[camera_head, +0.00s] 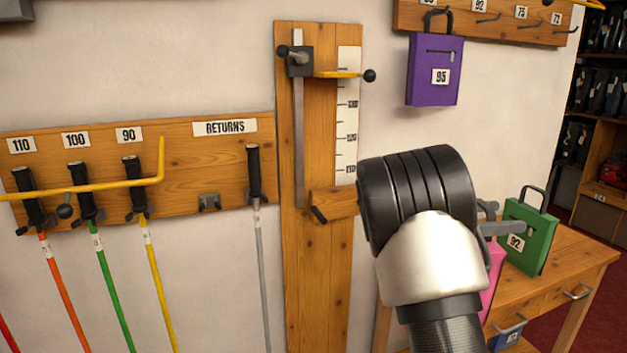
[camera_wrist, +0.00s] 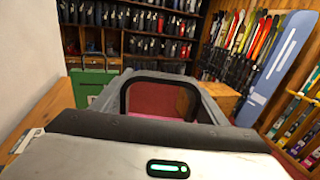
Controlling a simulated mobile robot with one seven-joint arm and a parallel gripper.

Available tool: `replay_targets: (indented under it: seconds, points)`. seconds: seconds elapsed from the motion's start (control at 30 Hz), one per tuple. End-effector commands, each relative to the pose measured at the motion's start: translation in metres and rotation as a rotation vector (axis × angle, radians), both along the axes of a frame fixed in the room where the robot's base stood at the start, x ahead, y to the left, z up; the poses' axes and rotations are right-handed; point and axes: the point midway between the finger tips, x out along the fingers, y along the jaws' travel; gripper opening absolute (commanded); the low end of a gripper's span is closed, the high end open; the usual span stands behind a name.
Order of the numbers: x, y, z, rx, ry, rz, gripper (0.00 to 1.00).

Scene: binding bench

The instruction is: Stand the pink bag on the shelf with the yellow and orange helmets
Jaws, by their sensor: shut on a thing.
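The pink bag (camera_head: 493,279) shows only as a strip in the head view, behind my arm, beside the bench at the right. My gripper (camera_head: 495,220) is above it and shut on it, apparently at its handle.
A green bag (camera_head: 530,232) numbered 92 stands on the wooden bench (camera_head: 575,255), close right of my gripper. A purple bag (camera_head: 435,70) hangs on the wall. Dark shelving (camera_wrist: 150,35) stands across the red floor, with skis (camera_wrist: 240,50) at the right.

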Motion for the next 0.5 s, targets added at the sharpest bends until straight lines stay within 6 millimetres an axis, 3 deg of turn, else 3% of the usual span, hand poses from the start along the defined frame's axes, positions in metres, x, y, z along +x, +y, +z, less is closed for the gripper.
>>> replay_targets:
  seconds: [0.37,0.5]
  points:
    - [0.000,0.077,-0.054,-0.010,0.004,0.154,0.06]
    - [-0.007,0.116,-0.080,-0.013,0.005,0.239,0.06]
